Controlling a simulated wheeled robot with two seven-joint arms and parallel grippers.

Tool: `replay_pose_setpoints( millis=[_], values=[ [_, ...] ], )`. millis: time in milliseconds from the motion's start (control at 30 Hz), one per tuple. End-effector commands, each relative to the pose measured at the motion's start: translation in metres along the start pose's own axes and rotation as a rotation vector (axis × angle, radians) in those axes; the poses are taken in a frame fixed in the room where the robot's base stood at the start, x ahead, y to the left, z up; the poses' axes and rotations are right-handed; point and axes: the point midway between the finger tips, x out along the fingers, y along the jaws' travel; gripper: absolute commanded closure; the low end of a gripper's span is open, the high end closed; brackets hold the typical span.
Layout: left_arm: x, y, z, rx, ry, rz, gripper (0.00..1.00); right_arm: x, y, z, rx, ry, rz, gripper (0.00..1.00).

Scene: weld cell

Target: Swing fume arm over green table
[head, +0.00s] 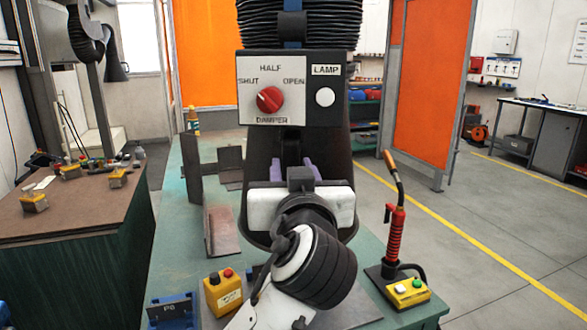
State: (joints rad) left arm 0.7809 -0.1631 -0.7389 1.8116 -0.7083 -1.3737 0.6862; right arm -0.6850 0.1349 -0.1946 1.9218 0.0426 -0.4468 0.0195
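The fume arm's dark hood (262,150) hangs in the middle of the head view, under a black ribbed hose (300,12). Its front panel (320,112) has a red damper knob (270,99), a lamp button and SHUT, HALF and OPEN marks. In the picture the hood overlaps the green table (172,222); its height above it is unclear. My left gripper (297,168) reaches up to the hood below the panel. Its purple fingertips are apart, with a dark part of the hood between them; whether they press on it is unclear. My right gripper is not in view.
A brown-topped table (60,212) stands left. Orange screens (431,85) stand behind. Floor on the right is clear.

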Motion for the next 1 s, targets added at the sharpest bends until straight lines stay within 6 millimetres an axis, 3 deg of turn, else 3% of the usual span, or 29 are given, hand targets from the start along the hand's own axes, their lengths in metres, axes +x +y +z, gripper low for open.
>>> replay_pose_setpoints(
  millis=[333, 700, 1000],
  values=[
    [-0.008, 0.002, -0.001, -0.003, 0.004, 0.005, 0.69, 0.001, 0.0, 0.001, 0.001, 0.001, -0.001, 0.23],
    [-0.076, 0.001, 0.001, -0.004, 0.002, 0.006, 0.69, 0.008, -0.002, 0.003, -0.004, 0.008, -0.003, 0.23],
    [-0.103, 0.0, -0.001, -0.001, 0.002, 0.002, 0.69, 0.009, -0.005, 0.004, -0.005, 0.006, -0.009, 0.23]
  ],
)
